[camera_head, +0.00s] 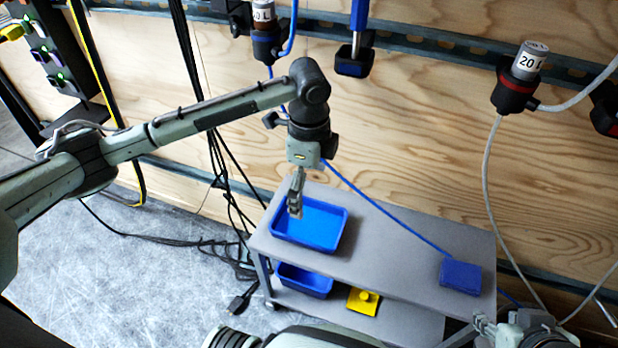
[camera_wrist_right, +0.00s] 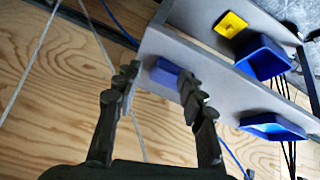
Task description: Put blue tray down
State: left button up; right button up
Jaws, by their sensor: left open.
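A blue tray (camera_head: 330,218) appears to rest flat on the left part of the grey cart's top (camera_head: 400,240). It also shows in the right wrist view (camera_wrist_right: 273,127). My left gripper (camera_head: 296,210) points down at the tray's left side, overlapping its interior. It is open, and its contact with the tray wall cannot be told. A second blue tray (camera_head: 305,280) sits on the cart's lower shelf. My right gripper (camera_wrist_right: 158,72) is open and empty, with its fingers spread toward the cart's right end. In the head view it is partly visible at the lower right (camera_head: 482,325).
A blue block (camera_head: 460,276) lies on the cart top's right end. A yellow piece (camera_head: 363,301) lies on the lower shelf. A thin blue hose (camera_head: 385,212) crosses behind the cart. Black cables hang left of it. The middle of the cart top is clear.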

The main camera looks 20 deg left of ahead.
pick_arm(q)
jog(key=s+d+f+n+t+h, duration=0.35)
jog(key=s+d+n, duration=0.2)
jog(key=d, duration=0.25)
jog(key=s+a+n+t+y, duration=0.1)
jog(key=s+a+n, duration=0.3)
jog(key=a, duration=0.5)
jog(key=s+a+f+n+t+y, duration=0.1)
jog(key=s+a+n+y, duration=0.2)
jog(key=s+a+n, duration=0.2)
jog(key=a+n, duration=0.2)
jog(key=a, duration=0.1)
jog(key=shift+s+a+t, duration=0.3)
jog(key=shift+a+t, duration=0.05)
jog(key=shift+a, duration=0.05)
pick_arm(e)
jog(key=shift+s+d+f+g, duration=0.3)
jog(key=shift+s+d, duration=0.15)
jog(key=shift+s, duration=0.2)
pick_arm(q)
jog(key=shift+y, duration=0.25)
